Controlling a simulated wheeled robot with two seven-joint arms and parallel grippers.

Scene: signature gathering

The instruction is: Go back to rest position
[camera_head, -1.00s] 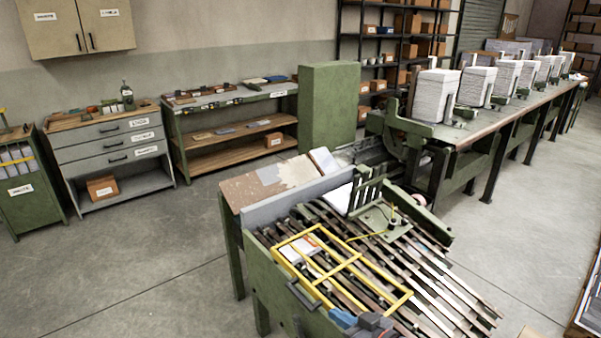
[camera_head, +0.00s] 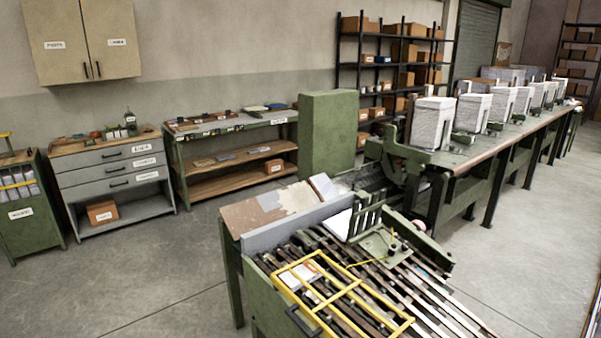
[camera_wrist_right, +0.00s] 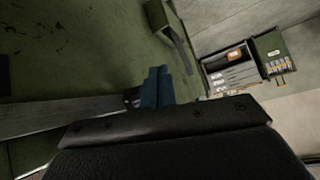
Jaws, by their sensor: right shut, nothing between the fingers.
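My right gripper (camera_wrist_right: 158,88) shows in the right wrist view. Its two blue fingers lie together with nothing visible between them. It is beside a large dark green metal surface (camera_wrist_right: 75,45), with a dark handle (camera_wrist_right: 175,38) on it. In the head view no gripper shows. My left gripper is in neither view now.
The green gathering machine (camera_head: 262,288) with slatted bars and a yellow frame (camera_head: 345,312) stands close in front. A long bench (camera_head: 480,160) with several paper stacks (camera_head: 432,123) runs behind it. A drawer cabinet (camera_head: 110,170) stands far left. Floor at left is clear.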

